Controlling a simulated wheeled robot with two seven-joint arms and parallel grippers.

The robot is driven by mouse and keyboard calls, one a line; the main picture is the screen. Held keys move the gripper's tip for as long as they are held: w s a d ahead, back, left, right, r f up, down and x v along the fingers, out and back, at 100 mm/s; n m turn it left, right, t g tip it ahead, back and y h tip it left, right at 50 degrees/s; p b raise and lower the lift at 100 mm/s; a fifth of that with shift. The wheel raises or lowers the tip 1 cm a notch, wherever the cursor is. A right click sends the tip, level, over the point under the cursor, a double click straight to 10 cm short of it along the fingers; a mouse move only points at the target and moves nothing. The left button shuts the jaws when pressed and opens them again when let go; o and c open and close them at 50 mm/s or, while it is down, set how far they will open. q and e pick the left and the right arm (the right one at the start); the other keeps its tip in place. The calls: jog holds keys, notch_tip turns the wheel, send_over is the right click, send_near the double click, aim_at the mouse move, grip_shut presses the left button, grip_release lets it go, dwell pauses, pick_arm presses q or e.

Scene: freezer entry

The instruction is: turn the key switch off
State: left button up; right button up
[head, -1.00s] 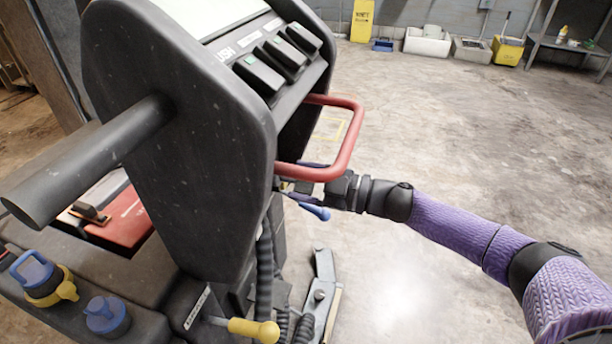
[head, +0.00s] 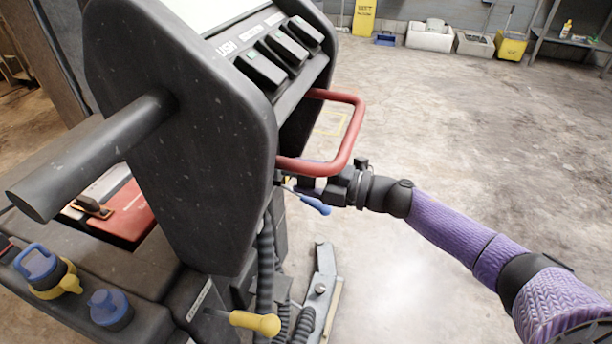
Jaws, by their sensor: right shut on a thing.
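The machine's dark grey console (head: 170,130) fills the left half of the view, with a red bar handle (head: 352,130) on its right side. My right gripper (head: 297,184) is just below the lower end of that handle, at the console's right edge. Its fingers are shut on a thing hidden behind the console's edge. I cannot make out the key switch; the part of the console facing the gripper is turned away from view. A blue-tipped lever (head: 315,205) shows just below the gripper. My left gripper is not in view.
Black rocker buttons (head: 283,50) line the console top. A thick grey tube (head: 90,155) juts out left. Blue and yellow caps (head: 45,270) and a yellow knob (head: 255,323) are lower down. Open concrete floor (head: 460,130) lies right; bins (head: 430,36) stand far back.

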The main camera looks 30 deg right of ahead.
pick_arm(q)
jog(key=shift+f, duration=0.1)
pick_arm(e)
jog(key=shift+n, duration=0.5)
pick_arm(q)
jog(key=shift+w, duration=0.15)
pick_arm(e)
jog(key=o, duration=1.2)
jog(key=shift+o, duration=0.2)
jog(key=shift+s+d, duration=0.15)
jog(key=shift+s, duration=0.1)
pick_arm(q)
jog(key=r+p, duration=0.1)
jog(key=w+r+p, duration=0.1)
jog(key=p, duration=0.1)
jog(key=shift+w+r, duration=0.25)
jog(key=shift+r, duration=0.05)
pick_arm(e)
jog(key=v, duration=0.9)
jog(key=shift+s+d, duration=0.15)
